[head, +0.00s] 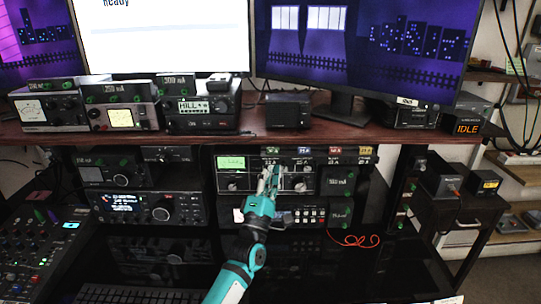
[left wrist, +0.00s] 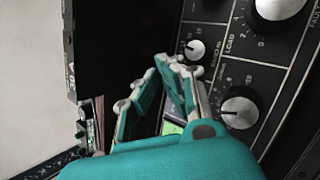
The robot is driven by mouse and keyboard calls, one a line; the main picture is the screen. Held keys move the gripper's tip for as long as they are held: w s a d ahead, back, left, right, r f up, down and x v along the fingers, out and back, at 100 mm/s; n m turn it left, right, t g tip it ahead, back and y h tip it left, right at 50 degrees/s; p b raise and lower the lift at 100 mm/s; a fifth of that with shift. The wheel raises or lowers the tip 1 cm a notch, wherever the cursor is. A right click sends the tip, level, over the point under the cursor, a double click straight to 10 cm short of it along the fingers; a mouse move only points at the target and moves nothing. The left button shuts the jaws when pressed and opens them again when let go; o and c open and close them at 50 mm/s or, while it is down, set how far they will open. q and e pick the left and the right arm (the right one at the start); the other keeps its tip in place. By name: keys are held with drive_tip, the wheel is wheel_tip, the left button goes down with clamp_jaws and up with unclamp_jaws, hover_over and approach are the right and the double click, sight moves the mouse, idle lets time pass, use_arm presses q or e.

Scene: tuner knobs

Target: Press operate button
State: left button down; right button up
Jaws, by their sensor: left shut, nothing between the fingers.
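The tuner unit (head: 300,180) stands under the wooden shelf in the head view, with a green display (head: 231,162) and several knobs. My left gripper (head: 270,170) is in front of its panel, shut and empty, covering part of it. In the left wrist view, my fingers (left wrist: 168,68) are close to the black panel, beside a small knob (left wrist: 195,49) and a larger knob (left wrist: 239,108). I cannot tell whether they touch it. "LOAD" and part of "FAULT" are readable there. I cannot make out which button is the operate button. My right gripper is not in view.
A lower unit (head: 312,216) with a row of small buttons sits below the tuner. A red cable (head: 353,240) lies on the dark desk. A mixer (head: 38,250) is at left, and the shelf edge (head: 330,136) runs above.

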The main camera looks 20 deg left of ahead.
use_arm(q)
drive_tip(key=s+p, duration=0.1)
drive_tip(key=s+d, duration=0.1)
drive_tip(key=s, duration=0.1)
drive_tip(key=s+p, duration=0.1)
drive_tip(key=s, duration=0.1)
drive_tip(key=shift+s+d+p, duration=0.2)
drive_tip(key=shift+d+p, duration=0.05)
drive_tip(key=shift+p, duration=0.05)
